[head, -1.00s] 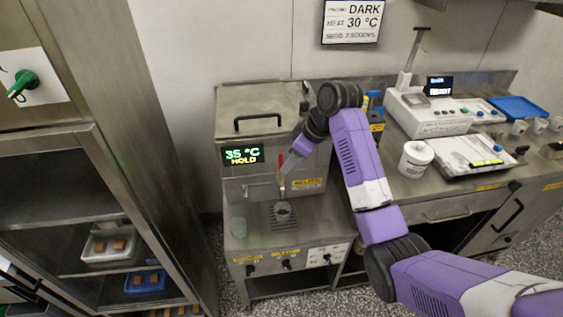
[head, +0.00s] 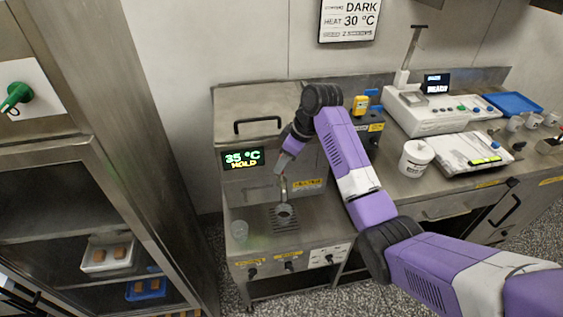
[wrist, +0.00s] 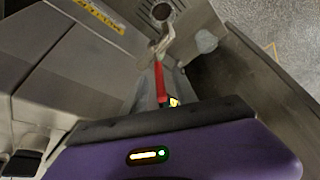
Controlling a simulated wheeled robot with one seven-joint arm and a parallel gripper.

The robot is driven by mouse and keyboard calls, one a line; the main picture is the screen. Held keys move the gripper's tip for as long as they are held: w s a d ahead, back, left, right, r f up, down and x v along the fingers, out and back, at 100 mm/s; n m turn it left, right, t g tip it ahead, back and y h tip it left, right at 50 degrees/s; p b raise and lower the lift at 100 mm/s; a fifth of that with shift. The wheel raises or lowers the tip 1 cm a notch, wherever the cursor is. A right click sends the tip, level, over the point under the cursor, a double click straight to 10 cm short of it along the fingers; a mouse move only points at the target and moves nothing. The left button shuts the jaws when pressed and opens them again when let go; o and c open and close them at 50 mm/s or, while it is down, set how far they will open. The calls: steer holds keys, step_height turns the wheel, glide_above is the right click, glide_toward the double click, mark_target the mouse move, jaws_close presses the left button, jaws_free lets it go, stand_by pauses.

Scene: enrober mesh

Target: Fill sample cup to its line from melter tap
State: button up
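The melter (head: 262,100) reads 35 °C HOLD. Its tap (head: 283,187) points down at a small cup (head: 284,212) on the drip grate. The cup's fill level and line are too small to tell. The tap's red lever is covered in the head view; it shows in the wrist view (wrist: 160,82), upright in the picture between my gripper's body and the metal spout (wrist: 161,42). My gripper (head: 281,165) is at the lever, just above the tap. Its fingertips are not clear, so I cannot tell whether they grip the lever.
A second, clear cup (head: 239,231) stands on the melter's shelf, left of the grate. At right, the counter holds a white tub (head: 416,160), a white instrument (head: 432,108) and a blue tray (head: 514,104). A steel cabinet (head: 120,130) stands close at left.

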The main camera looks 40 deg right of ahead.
steer(key=shift+w+a+f, duration=0.1)
steer(key=shift+w+f, duration=0.1)
steer(key=shift+f, duration=0.4)
jaws_close()
stand_by(1.1)
